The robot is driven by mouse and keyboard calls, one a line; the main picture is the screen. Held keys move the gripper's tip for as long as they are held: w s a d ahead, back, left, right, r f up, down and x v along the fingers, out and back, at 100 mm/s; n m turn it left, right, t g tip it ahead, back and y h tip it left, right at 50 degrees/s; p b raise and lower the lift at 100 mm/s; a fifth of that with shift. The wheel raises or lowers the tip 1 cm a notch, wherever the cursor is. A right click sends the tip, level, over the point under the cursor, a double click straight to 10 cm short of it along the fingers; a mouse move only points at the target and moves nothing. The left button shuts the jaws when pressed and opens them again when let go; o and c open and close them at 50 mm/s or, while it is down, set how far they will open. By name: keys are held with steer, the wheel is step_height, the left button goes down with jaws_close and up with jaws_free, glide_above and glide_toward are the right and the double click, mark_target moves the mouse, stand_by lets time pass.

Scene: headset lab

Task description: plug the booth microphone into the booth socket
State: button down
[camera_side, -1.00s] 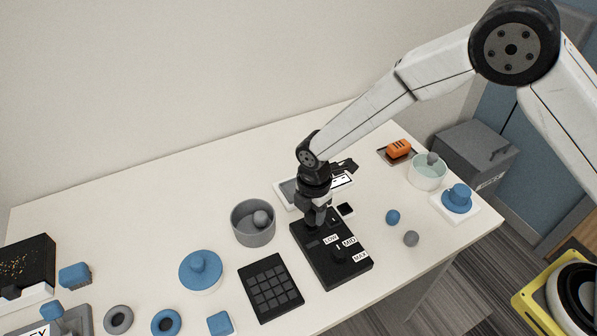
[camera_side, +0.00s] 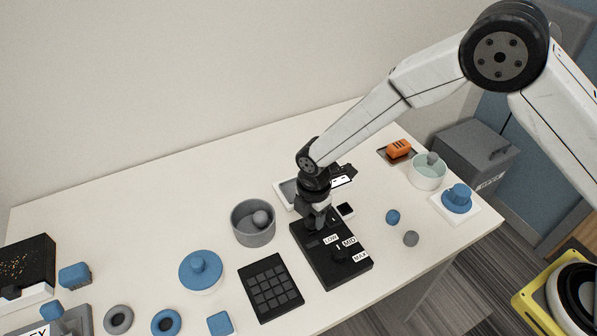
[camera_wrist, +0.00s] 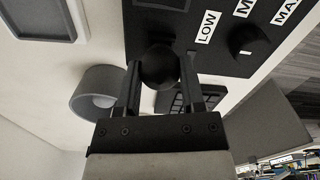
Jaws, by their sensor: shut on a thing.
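My gripper (camera_side: 316,222) is over the left part of the black panel (camera_side: 340,272), pointing down. In the wrist view my gripper (camera_wrist: 161,78) is shut on a dark round-headed thing (camera_wrist: 158,66), held between the two fingers. It may be the booth microphone; its lower part is hidden, so I cannot tell whether it touches or sits in the panel. The panel shows LOW, MID and MAX labels and a black dial (camera_wrist: 243,42). No socket opening can be made out clearly under the gripper.
A grey bowl with a ball (camera_side: 242,232) stands left of the panel, and a black keypad (camera_side: 270,287) is at the front left. A pale-edged tray (camera_side: 284,192) lies behind my gripper. A blue ball (camera_side: 393,217) and grey ball (camera_side: 411,239) lie to the right.

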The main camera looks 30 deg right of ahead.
steer(key=shift+f, duration=0.3)
steer(key=shift+c, duration=0.6)
jaws_free()
steer(key=shift+r, duration=0.2)
steer(key=shift+r, duration=3.75)
steer(key=s+d+r+m+t, duration=0.1)
steer(key=s+d+r+m, duration=0.3)
steer(key=s+d+m, duration=0.3)
steer(key=s+d+r+m+t, duration=0.1)
steer(key=s+d+r+m, duration=0.2)
steer(key=s+d+m, duration=0.5)
steer(key=d+m, duration=0.6)
steer(key=d, duration=0.1)
steer(key=shift+d+r+t, duration=0.2)
steer(key=shift+r+t, duration=0.1)
steer(key=shift+r, duration=0.05)
